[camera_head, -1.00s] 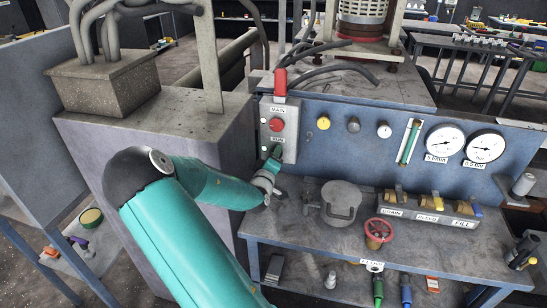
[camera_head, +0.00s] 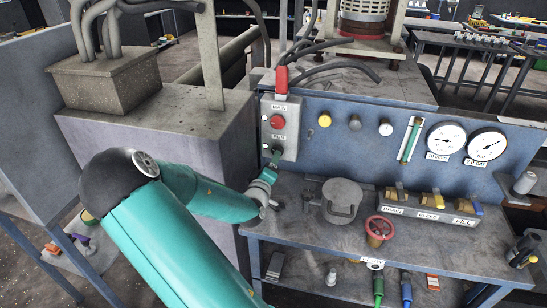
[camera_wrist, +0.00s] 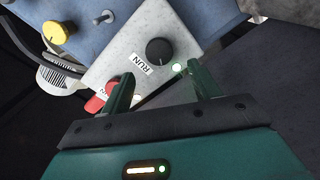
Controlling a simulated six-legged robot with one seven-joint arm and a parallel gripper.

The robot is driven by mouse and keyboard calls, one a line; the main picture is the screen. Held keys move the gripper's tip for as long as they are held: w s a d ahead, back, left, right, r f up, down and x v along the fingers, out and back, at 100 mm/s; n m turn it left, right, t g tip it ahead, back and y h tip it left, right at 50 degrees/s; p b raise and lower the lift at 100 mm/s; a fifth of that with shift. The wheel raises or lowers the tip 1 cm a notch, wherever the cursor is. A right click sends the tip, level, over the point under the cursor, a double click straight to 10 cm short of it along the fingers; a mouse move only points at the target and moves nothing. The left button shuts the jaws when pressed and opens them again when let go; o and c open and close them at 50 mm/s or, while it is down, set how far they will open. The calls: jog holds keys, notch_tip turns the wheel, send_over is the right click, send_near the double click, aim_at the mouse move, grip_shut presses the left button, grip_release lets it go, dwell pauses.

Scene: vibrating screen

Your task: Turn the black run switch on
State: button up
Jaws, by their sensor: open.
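The black run switch (camera_wrist: 158,50) is a round knob on a light grey control box, with a RUN label (camera_wrist: 136,63) beside it, in the wrist view. My gripper (camera_wrist: 160,70) is open, its two green fingers apart and pointing at the box. The knob lies just beyond the gap between the fingertips, and nothing is between the fingers. In the head view my gripper (camera_head: 276,157) is at the lower end of the control box (camera_head: 290,120), below the RUN label, and hides the black switch. Contact with the knob cannot be told.
A red MAIN knob (camera_head: 277,122) sits above on the same box; my left finger partly covers it in the wrist view. A yellow knob (camera_head: 324,120) and gauges (camera_head: 446,140) are to the right.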

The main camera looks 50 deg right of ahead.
jog(key=v, duration=0.8)
jog(key=shift+s+a, duration=0.1)
jog(key=shift+a, duration=0.05)
